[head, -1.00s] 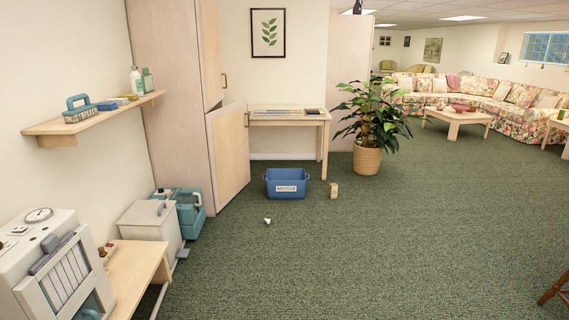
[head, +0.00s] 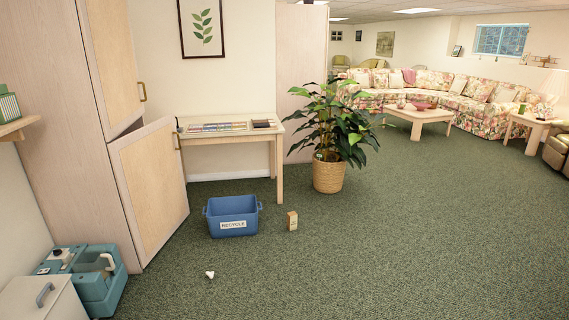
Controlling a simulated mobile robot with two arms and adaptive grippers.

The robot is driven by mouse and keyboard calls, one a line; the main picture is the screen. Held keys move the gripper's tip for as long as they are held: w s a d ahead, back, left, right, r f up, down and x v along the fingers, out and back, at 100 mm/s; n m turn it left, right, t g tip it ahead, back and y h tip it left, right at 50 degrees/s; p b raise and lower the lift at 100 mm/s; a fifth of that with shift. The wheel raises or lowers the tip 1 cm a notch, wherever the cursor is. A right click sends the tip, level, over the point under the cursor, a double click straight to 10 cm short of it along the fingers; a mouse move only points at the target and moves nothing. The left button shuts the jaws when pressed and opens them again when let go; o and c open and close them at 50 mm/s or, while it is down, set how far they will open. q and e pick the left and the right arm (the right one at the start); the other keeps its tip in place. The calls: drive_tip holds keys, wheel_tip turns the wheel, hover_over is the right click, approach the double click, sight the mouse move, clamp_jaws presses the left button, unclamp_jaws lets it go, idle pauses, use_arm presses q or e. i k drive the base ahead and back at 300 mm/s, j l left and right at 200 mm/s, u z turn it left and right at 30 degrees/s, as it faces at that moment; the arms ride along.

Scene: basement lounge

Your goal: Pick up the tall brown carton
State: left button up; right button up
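A small, upright brown carton (head: 292,221) stands on the green carpet, just right of the blue recycle bin (head: 233,217) and in front of the potted plant. There is a gap between it and the bin. It is too far off to read its print. Neither of my grippers shows in the head view.
A small white object (head: 210,274) lies on the carpet (head: 380,260), which is clear ahead and to the right. A potted plant (head: 329,176) and a narrow table (head: 228,130) stand behind the carton. A cabinet door (head: 150,185) hangs open at left, near a teal machine (head: 92,278).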

sight(292, 216)
drive_tip(key=i, duration=3.95)
